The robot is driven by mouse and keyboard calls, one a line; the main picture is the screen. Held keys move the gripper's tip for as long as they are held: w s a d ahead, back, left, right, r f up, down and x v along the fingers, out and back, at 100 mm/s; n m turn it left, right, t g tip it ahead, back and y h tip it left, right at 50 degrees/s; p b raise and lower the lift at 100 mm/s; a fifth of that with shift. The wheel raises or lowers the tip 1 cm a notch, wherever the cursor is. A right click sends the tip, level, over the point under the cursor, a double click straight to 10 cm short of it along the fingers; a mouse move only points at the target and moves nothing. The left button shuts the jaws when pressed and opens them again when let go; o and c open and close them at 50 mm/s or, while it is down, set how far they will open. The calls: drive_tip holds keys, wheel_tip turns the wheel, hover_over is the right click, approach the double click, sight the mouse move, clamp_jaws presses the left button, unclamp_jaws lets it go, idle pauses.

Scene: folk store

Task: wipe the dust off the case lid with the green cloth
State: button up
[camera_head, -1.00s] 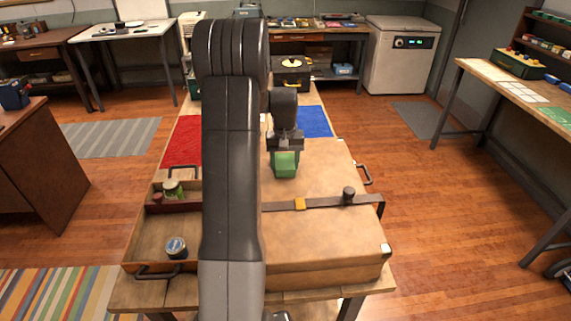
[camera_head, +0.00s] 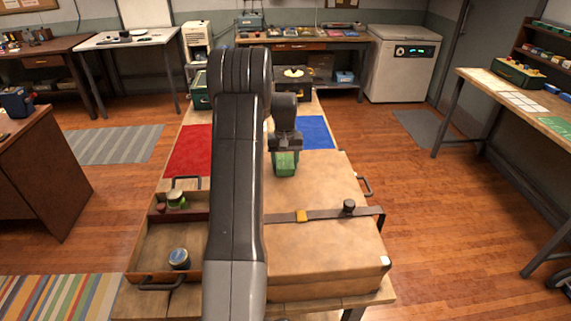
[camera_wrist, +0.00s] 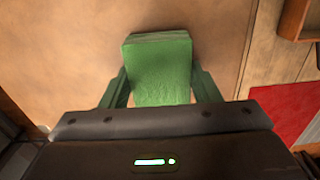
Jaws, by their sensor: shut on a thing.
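The green cloth (camera_head: 286,163) looks like a folded block. My gripper (camera_head: 286,152) is shut on it and points down over the far part of the case lid (camera_head: 323,240). In the wrist view the cloth (camera_wrist: 160,72) sits between the two fingers of my gripper (camera_wrist: 160,88), with the tan lid (camera_wrist: 60,60) below. I cannot tell whether the cloth touches the lid. The lid is tan and mottled; I cannot pick out the dust clearly. A dark strap (camera_head: 325,213) with a yellow piece crosses the lid. My arm hides the lid's left side.
A wooden tray (camera_head: 150,240) with a jar (camera_head: 179,258) and small items stands left of the case. Red (camera_head: 188,150) and blue (camera_head: 315,130) mats lie beyond it. A dark knob (camera_head: 349,206) stands up from the strap, and a handle (camera_head: 364,186) sticks out at the right.

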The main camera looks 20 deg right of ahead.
sight(285, 168)
drive_tip(key=shift+w+d, duration=0.15)
drive_tip(key=shift+w, duration=0.4)
drive_tip(key=shift+f, duration=0.15)
drive_tip(key=shift+s+a+f+b, duration=0.1)
drive_tip(key=shift+s+a+b, duration=0.2)
drive_tip(key=shift+s, duration=0.45)
drive_tip(key=shift+s+a+f+b, duration=0.15)
drive_tip(key=shift+s+b, duration=0.25)
drive_tip(key=shift+s, duration=0.35)
drive_tip(key=shift+s+a+f+b, duration=0.1)
drive_tip(key=shift+s+a+b, duration=0.2)
drive_tip(key=shift+s, duration=0.45)
drive_tip(key=shift+c, duration=0.4)
drive_tip(key=shift+s+a+r+b, duration=0.1)
drive_tip(key=shift+s+a+b, duration=0.15)
drive_tip(key=shift+s, duration=0.8)
drive_tip(key=shift+s+a+r+b, duration=0.15)
drive_tip(key=shift+s+b, duration=0.25)
drive_tip(key=shift+s, duration=0.6)
drive_tip(key=shift+s+a+r+b, duration=0.1)
drive_tip(key=shift+s+a+b, duration=0.2)
drive_tip(key=shift+s, duration=0.75)
drive_tip(key=shift+r, duration=0.1)
drive_tip(key=shift+w+d+r+p, duration=0.1)
drive_tip(key=shift+w+r+p, duration=0.05)
drive_tip(key=shift+r+p, duration=2.45)
drive_tip(key=shift+r+b, duration=0.45)
drive_tip(key=shift+r, duration=0.05)
